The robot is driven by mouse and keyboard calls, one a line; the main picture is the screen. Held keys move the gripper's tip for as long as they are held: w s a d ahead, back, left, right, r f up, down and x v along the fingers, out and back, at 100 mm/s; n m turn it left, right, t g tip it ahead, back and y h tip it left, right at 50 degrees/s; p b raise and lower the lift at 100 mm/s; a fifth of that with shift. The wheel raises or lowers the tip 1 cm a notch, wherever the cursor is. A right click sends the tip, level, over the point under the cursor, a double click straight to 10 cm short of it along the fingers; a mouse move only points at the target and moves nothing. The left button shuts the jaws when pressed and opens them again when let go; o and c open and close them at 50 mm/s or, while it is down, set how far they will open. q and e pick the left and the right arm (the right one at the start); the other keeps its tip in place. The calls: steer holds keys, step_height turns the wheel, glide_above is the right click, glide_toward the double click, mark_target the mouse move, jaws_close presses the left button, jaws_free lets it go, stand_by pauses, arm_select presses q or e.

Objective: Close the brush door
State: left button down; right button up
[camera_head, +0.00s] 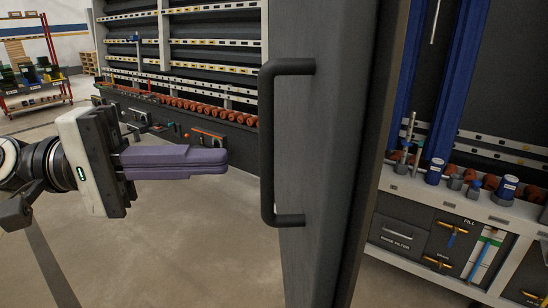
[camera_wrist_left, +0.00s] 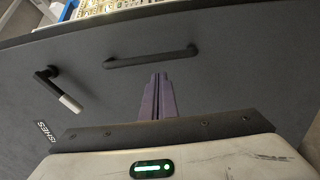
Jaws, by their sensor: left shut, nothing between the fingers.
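The brush door is a tall dark grey panel (camera_head: 325,170) standing open in the middle of the head view, its edge towards the right. A black bar handle (camera_head: 266,145) is on its face; it also shows in the left wrist view (camera_wrist_left: 150,59). The left wrist view also shows a lever with a pale grip (camera_wrist_left: 60,90) and part of a label on the door (camera_wrist_left: 45,131). My left gripper (camera_head: 226,161), with purple fingers, is shut and empty, left of the handle and pointing at the door. In the wrist view its fingertips (camera_wrist_left: 159,76) appear just below the handle; contact cannot be told. My right gripper is not in view.
Right of the door is an open washer bay with blue vertical brushes (camera_head: 441,85), a shelf of bottles and drawers (camera_head: 400,234) below. Behind stands a long rack with orange rollers (camera_head: 205,108). A red shelf cart (camera_head: 40,75) is far left.

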mark_target(305, 159)
arm_select(q)
steer(key=d, duration=0.8)
steer(key=shift+w+d+p, duration=0.25)
steer(key=shift+d+p, duration=0.05)
steer(key=shift+d, duration=0.05)
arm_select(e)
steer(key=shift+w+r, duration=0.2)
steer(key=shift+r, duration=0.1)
